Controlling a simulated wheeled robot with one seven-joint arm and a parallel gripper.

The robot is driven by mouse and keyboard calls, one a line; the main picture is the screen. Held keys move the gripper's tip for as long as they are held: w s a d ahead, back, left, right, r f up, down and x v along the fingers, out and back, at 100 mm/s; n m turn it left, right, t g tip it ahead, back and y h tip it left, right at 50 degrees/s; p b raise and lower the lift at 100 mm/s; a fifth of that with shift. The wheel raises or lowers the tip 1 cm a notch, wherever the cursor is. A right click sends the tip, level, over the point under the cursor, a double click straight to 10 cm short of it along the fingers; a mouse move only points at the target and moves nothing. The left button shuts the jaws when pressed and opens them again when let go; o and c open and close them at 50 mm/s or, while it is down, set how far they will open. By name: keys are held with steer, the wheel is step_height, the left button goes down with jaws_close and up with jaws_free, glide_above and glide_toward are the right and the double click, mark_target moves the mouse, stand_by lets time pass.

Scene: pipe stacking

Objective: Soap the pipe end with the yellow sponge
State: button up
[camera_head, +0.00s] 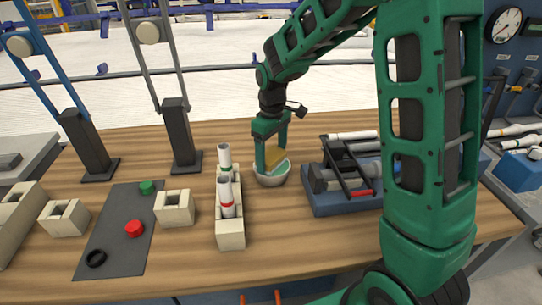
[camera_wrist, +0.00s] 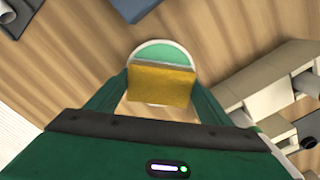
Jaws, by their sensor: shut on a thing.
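My gripper (camera_head: 270,158) points down at the table's middle and is shut on the yellow sponge (camera_head: 276,156). In the wrist view the sponge (camera_wrist: 160,84) spans the gap between both fingers. Directly below is a pale round bowl (camera_head: 272,178), showing light green inside in the wrist view (camera_wrist: 165,52). The sponge's lower edge is at or inside the bowl; I cannot tell whether it touches the green contents. Left of the bowl, two white pipes stand tilted in a beige holder (camera_head: 230,236): one with a green band (camera_head: 225,157), one with a red band (camera_head: 226,192).
A blue tray (camera_head: 335,205) with a dark rack and pipes lies right of the bowl. A dark mat (camera_head: 118,235) holds a green cap (camera_head: 147,187), a red cap (camera_head: 134,228) and a black ring (camera_head: 96,258). Beige blocks and two dark lamp-like stands are at left.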

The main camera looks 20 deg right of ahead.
mark_target(272, 155)
stand_by(0.3)
steer(key=shift+r, duration=3.5)
